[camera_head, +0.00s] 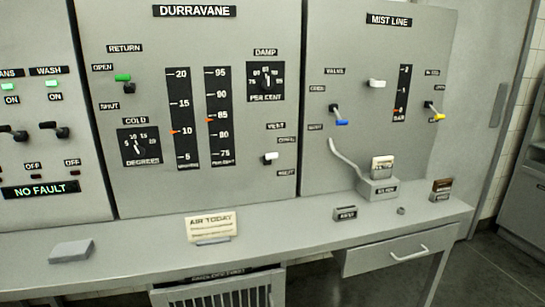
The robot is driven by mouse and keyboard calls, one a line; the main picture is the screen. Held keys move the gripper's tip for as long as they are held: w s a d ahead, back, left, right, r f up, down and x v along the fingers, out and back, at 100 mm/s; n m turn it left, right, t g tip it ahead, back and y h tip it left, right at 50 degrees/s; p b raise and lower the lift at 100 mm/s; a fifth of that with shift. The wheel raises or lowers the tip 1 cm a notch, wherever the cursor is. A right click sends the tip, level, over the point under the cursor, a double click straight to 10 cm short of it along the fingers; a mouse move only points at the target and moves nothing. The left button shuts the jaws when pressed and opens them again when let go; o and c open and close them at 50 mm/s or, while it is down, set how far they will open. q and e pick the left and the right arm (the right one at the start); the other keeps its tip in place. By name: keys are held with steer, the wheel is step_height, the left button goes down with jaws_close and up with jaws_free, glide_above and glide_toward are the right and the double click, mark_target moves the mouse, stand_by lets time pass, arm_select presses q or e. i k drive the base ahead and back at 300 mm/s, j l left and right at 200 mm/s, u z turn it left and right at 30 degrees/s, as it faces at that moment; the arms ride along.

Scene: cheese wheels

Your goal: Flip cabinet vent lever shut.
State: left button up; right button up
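The vent lever (271,156) is on the grey DURRAVANE panel (220,190), low at its right side. It has a white handle with a small dark part at its left end. The VENT label (276,126) is above it. The upper label (287,140), which seems to read OPEN, and the lower label (285,172), which seems to read SHUT, are to its right. The handle lies between these two labels; I cannot tell clearly which way it is set. Neither of my grippers is in view, and nothing covers the lever.
The RETURN lever (123,77) has a green handle near its OPEN label. The MIST LINE panel (440,60) with several levers stands to the right. Below, the grey ledge (140,225) carries a block (71,251), a card (212,227) and a holder (377,188) with a pale tube.

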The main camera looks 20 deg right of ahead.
mark_target(270, 157)
steer(key=i+j, duration=0.15)
steer(key=i, duration=0.3)
steer(key=z, duration=1.65)
